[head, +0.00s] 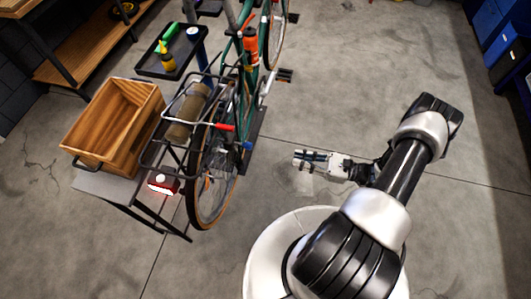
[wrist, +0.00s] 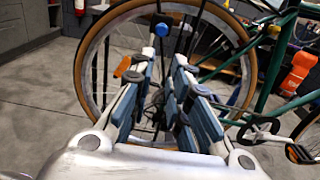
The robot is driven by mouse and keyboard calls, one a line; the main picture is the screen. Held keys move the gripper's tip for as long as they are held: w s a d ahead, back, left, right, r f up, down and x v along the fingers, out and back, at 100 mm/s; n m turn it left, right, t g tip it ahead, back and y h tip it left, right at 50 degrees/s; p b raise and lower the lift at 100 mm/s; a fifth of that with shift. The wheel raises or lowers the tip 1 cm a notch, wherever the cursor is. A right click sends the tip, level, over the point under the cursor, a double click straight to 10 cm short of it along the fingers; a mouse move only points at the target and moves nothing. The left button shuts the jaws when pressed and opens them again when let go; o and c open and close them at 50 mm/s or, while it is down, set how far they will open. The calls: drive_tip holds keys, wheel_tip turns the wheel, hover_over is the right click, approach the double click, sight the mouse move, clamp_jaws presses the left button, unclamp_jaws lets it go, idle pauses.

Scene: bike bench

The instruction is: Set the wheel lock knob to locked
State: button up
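The bicycle's rear wheel (head: 212,185) stands left of my gripper (head: 299,160) in the head view, with a clear gap between them. The wheel (wrist: 84,75) fills the upper middle of the wrist view. A round blue knob-like part (wrist: 161,30) shows in front of its upper spokes, and another blue part (wrist: 235,97) shows lower right; I cannot tell which is the lock knob or its setting. A blue part (head: 247,145) also shows by the wheel in the head view.
A rear rack (head: 159,150) carries a rolled bundle (head: 187,112). A red-ended lever (head: 225,127) sits beside the wheel. A wooden crate (head: 92,140) stands on a grey bench (head: 100,187) at left. A black tool tray (head: 155,68) is behind. The floor right of the bicycle is clear.

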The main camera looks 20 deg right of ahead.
drive_tip(key=b+x, duration=0.1)
drive_tip(key=x, duration=1.3)
clamp_jaws()
drive_tip(key=x, duration=0.3)
drive_tip(key=shift+b, duration=0.3)
drive_tip(key=v, duration=1.4)
drive_tip(key=shift+r, duration=0.1)
